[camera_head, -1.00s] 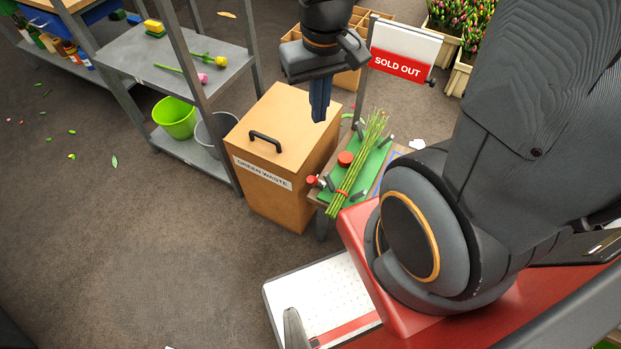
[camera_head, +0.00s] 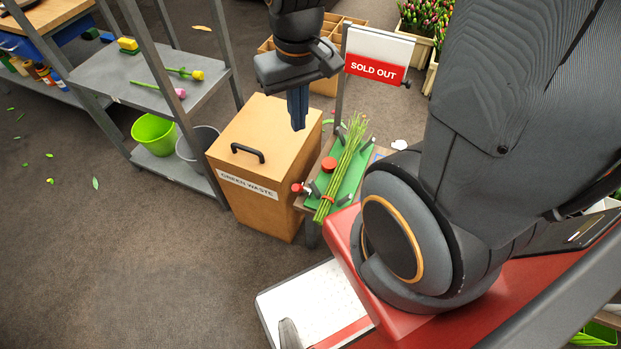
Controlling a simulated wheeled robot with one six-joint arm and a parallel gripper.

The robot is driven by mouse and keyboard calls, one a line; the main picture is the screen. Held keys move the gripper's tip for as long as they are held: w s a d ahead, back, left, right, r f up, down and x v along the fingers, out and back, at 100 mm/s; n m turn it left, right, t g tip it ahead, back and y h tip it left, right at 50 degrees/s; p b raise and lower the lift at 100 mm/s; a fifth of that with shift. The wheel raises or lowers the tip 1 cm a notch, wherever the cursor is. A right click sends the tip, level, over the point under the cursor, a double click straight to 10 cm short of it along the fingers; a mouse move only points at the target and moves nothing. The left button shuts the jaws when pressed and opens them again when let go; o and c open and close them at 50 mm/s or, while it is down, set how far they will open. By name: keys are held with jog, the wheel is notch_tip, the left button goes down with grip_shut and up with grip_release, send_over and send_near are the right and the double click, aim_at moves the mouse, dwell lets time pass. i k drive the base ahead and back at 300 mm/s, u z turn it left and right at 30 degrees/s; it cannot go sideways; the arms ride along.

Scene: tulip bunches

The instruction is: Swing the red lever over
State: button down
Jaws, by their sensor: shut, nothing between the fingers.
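A small green-topped bench (camera_head: 346,193) stands right of the wooden bin. A red round knob (camera_head: 329,164) sits on its green top, and a smaller red-ended fitting (camera_head: 297,188) sticks out at its left edge. I cannot tell which of these is the red lever; no long red arm shows clearly. A bunch of green stems (camera_head: 343,165) with a red band lies across the green top, right of the round knob. My gripper (camera_head: 298,126) is shut and empty, pointing down. In the picture its tips overlap the right part of the bin's lid, up and left of the red knob.
The wooden "GREEN WASTE" bin (camera_head: 248,190) with a black handle stands left of the bench. A "SOLD OUT" sign (camera_head: 377,69) rises behind it. A grey shelf (camera_head: 160,95) with buckets below is at left. Open floor (camera_head: 110,260) lies at lower left.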

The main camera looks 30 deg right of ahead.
aim_at(296, 188)
jog(key=k, duration=1)
jog(key=z, duration=0.45)
jog(key=i, duration=0.25)
jog(key=u, duration=0.05)
